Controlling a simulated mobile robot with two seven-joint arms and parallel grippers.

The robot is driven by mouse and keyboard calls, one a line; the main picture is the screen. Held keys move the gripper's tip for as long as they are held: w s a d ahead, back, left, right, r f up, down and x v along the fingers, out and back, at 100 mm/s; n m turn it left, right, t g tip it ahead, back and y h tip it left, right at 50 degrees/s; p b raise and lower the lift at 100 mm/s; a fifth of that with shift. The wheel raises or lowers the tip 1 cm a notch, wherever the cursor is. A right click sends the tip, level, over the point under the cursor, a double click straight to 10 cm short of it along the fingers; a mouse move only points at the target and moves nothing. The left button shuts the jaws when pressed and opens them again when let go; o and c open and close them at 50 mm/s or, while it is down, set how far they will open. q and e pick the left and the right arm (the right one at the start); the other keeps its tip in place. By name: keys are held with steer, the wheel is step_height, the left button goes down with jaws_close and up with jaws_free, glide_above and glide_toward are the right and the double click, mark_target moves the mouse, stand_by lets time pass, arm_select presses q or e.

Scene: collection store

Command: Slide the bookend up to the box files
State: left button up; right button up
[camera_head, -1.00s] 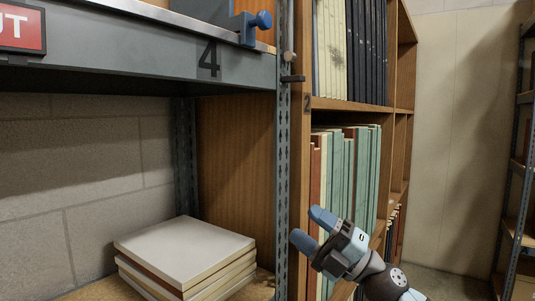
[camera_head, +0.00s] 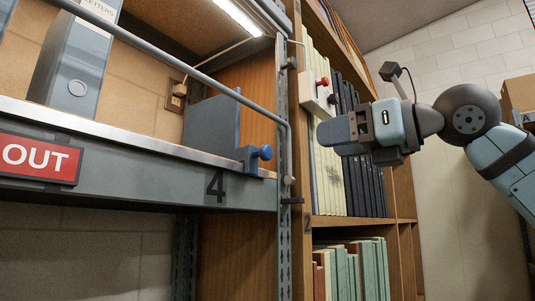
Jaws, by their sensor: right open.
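The bookend (camera_head: 212,124), a blue-grey upright plate, stands at the right end of the upper shelf. A grey box file (camera_head: 78,68) with a label and a round finger hole stands on the same shelf at the left. A wide stretch of bare shelf lies between them. My right gripper (camera_head: 335,132) is open and empty, to the right of the bookend and apart from it, in front of the bookcase. Its fingers point left and overlap in this view. The foot of the bookend is partly hidden by the shelf edge. My left gripper is not in view.
A grey rail (camera_head: 190,75) runs across the shelf front and bends down at the right post (camera_head: 284,170). A blue clamp with a knob (camera_head: 257,155) sits on the shelf edge. Books (camera_head: 350,270) fill the bookcase.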

mark_target(269, 152)
steer(key=p+x, duration=0.4)
steer(key=x, duration=0.8)
steer(key=shift+w+a+r+p, duration=0.15)
steer(key=shift+w+r+p, duration=0.05)
steer(key=shift+p, duration=0.15)
steer(key=shift+w+a+f, duration=0.15)
steer(key=shift+w+a, duration=0.25)
steer(key=shift+a, duration=0.15)
steer(key=shift+c, duration=0.4)
jaws_close()
